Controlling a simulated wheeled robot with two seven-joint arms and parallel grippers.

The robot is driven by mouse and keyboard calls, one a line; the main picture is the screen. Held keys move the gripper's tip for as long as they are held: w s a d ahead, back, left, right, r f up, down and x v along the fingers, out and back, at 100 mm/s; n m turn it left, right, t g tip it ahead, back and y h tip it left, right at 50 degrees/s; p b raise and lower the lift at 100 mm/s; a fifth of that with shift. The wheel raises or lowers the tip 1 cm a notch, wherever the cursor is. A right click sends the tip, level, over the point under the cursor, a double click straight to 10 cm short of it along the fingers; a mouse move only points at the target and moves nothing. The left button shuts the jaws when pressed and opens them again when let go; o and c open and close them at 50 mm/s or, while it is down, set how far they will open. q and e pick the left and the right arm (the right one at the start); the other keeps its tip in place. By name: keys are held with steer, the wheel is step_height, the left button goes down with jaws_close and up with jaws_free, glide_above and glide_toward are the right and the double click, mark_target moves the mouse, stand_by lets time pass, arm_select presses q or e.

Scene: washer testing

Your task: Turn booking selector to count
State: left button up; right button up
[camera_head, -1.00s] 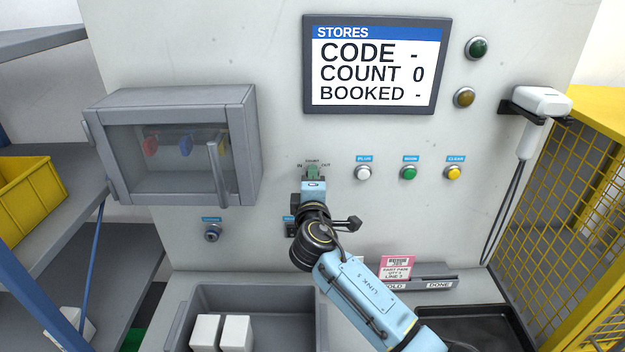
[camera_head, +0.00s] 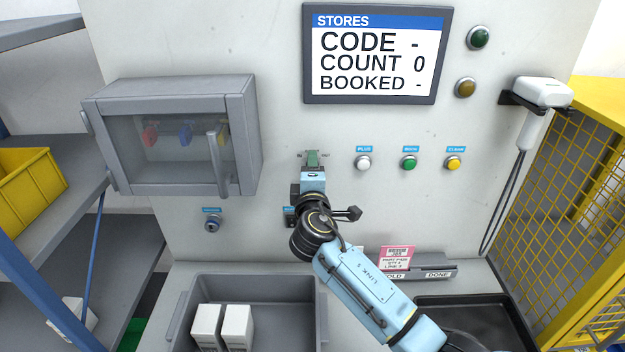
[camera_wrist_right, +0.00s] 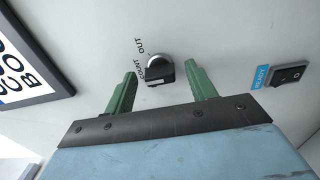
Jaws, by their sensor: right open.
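The booking selector (camera_wrist_right: 160,71) is a round knob with a dark grip bar and a silver edge on the light panel. In the right wrist view the words COUNT and OUT are printed beside it. My right gripper (camera_head: 313,158) is in front of the selector and hides it in the head view. In the right wrist view my right gripper (camera_wrist_right: 161,75) is open, with one green finger on each side of the knob and a gap at both sides. I cannot tell exactly which mark the knob points to. My left gripper is not in view.
The screen (camera_head: 375,60) reads CODE -, COUNT 0, BOOKED -. White, green and yellow buttons (camera_head: 409,163) are right of the selector. A grey cabinet (camera_head: 105,105) is at left. A dark rocker switch (camera_wrist_right: 290,75) sits near the knob. A grey bin (camera_head: 265,285) with white boxes lies below.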

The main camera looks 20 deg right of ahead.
steer(key=b+v, duration=0.2)
steer(key=v, duration=1.1)
steer(key=shift+s, duration=0.15)
